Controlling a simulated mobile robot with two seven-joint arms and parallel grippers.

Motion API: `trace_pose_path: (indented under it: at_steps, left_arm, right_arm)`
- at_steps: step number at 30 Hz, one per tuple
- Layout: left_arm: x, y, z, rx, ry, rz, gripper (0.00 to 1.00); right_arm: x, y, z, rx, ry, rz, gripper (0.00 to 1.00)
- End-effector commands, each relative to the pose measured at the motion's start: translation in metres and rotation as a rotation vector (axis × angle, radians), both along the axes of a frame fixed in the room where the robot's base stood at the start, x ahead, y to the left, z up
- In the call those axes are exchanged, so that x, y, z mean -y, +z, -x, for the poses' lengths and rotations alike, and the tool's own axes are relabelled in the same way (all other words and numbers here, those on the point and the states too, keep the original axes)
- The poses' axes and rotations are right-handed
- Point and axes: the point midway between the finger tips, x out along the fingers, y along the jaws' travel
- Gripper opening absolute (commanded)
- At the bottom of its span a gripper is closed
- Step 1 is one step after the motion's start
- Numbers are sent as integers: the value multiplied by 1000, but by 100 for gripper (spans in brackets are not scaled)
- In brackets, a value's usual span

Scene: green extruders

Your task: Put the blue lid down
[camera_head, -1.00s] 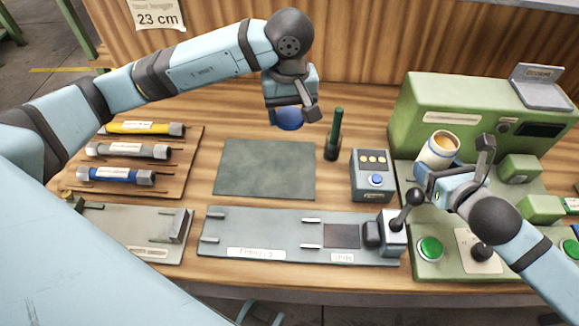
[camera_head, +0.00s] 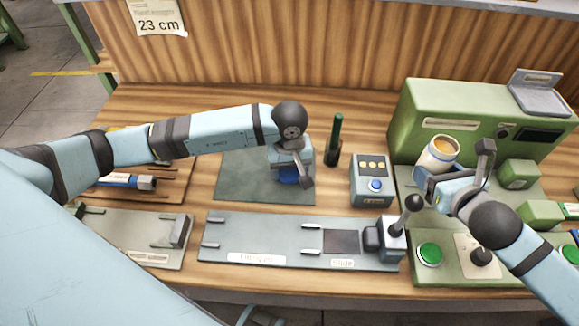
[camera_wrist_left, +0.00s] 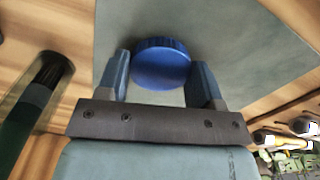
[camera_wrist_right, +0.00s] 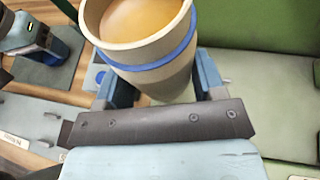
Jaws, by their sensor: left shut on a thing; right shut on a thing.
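The blue lid (camera_wrist_left: 162,63) is between the fingers of my left gripper (camera_wrist_left: 160,80), which is shut on it. In the head view the lid (camera_head: 288,179) is low over the right part of the grey-green mat (camera_head: 240,180); I cannot tell whether it touches the mat. My right gripper (camera_wrist_right: 160,88) is shut on a cream jar (camera_wrist_right: 150,50) with a blue band and orange-brown contents. In the head view the jar (camera_head: 438,158) is tilted in front of the green machine, held by my right gripper (camera_head: 430,180).
A dark green upright cylinder (camera_head: 335,140) stands close to the right of my left gripper. A grey box with a blue button (camera_head: 372,180) is right of the mat. A grey slide fixture (camera_head: 270,240) lies in front. The left part of the mat is clear.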

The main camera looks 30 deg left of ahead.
Motion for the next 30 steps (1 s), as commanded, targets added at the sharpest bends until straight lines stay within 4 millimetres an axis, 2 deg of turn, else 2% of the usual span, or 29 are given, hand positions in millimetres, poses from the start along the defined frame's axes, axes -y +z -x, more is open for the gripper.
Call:
trace_pose_path:
  at_steps: [6,14,15,18,26,30]
  left_arm:
    - [0,0,0,1,0,0,32]
    - [0,-7,-1,1,0,0,32]
    - [0,-7,-1,2,1,1,63]
    - [0,-6,-1,2,1,1,86]
    - [0,-5,0,1,0,1,86]
    - [0,2,0,1,0,1,86]
  right_arm:
    - [0,1,0,2,0,-1,0]
    - [0,-8,0,2,0,-1,0]
    - [0,-8,0,2,0,-1,0]
    - [0,-7,0,2,0,-1,0]
    - [0,-6,0,2,0,-1,0]
    - [0,3,0,2,0,-1,0]
